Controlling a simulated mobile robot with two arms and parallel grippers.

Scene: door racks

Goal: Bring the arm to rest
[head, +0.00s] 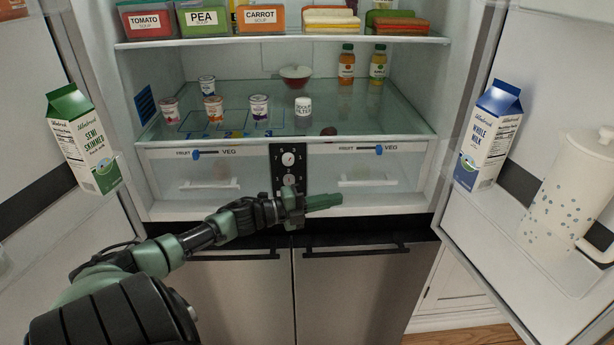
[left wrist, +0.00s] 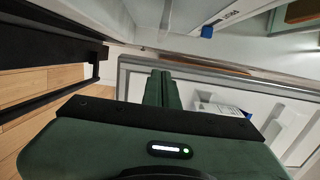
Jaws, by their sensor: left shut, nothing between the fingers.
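My left arm comes in from the lower left in the head view. Its green gripper (head: 322,201) is in front of the fridge's lower front edge, just below the drawers, and points right. Its fingers are shut together with nothing between them. In the left wrist view the shut fingers (left wrist: 163,90) point toward the open right door. The dark control panel (head: 288,165) with dials is just behind and above the gripper; its lower end is partly hidden by the hand. My right gripper is not in view.
Both fridge doors stand open. The left door holds a semi skimmed carton (head: 83,138); the right door holds a whole milk carton (head: 488,135) and a white jug (head: 568,190). A glass shelf (head: 370,115) carries pots and bottles. Dark handles (head: 350,250) are below the arm.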

